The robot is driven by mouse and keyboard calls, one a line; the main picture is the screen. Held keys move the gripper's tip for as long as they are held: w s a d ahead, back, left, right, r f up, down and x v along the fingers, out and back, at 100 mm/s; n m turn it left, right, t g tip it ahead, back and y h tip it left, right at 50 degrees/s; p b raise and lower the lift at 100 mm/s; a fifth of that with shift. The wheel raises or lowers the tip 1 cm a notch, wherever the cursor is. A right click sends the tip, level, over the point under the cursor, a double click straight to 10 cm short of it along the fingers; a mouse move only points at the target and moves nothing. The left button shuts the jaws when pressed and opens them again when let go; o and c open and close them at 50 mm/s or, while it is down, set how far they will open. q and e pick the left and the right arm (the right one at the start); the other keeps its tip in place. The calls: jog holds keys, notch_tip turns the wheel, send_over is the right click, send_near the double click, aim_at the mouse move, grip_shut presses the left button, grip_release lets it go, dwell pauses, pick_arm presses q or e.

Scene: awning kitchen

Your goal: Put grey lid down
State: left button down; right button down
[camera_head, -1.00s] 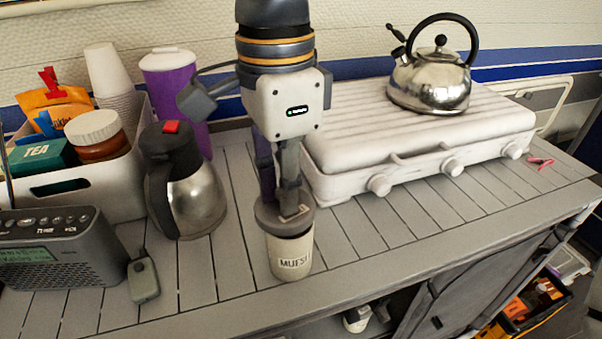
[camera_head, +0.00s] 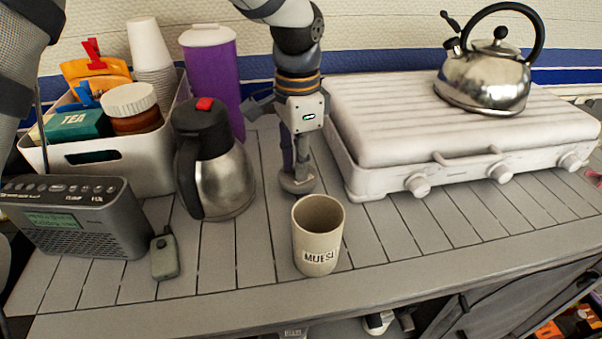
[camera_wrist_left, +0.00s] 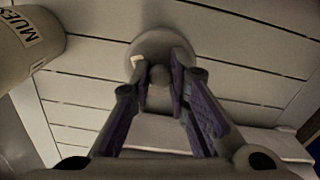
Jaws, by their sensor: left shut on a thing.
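My left gripper (camera_head: 300,168) points down behind the muesli jar, between the steel jug and the stove. It is shut on the knob of the grey lid (camera_head: 297,185), a small round disc. In the left wrist view the grey lid (camera_wrist_left: 150,42) lies flat beyond the fingertips (camera_wrist_left: 160,75), over the slats. Whether it touches the table or hangs just above it, I cannot tell. The cream muesli jar (camera_head: 318,245) stands upright and uncovered near the front edge. My right gripper is not in view.
The steel jug (camera_head: 222,180) stands left of the gripper, and the white stove (camera_head: 385,180) with a kettle (camera_head: 485,82) stands right. A radio (camera_head: 85,220) and a small grey device (camera_head: 164,256) sit at the left. Slats right of the jar are clear.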

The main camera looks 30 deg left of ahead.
pick_arm(q)
jog(key=f, duration=0.3)
jog(key=shift+w+a+f, duration=0.2)
jog(key=shift+w+f, duration=0.05)
jog(key=shift+f, duration=0.15)
jog(key=shift+r, duration=0.1)
jog(key=c, duration=1.5)
grip_release()
jog(key=shift+c, duration=0.2)
notch_tip(320, 180, up, 12)
jog(key=shift+r, duration=0.1)
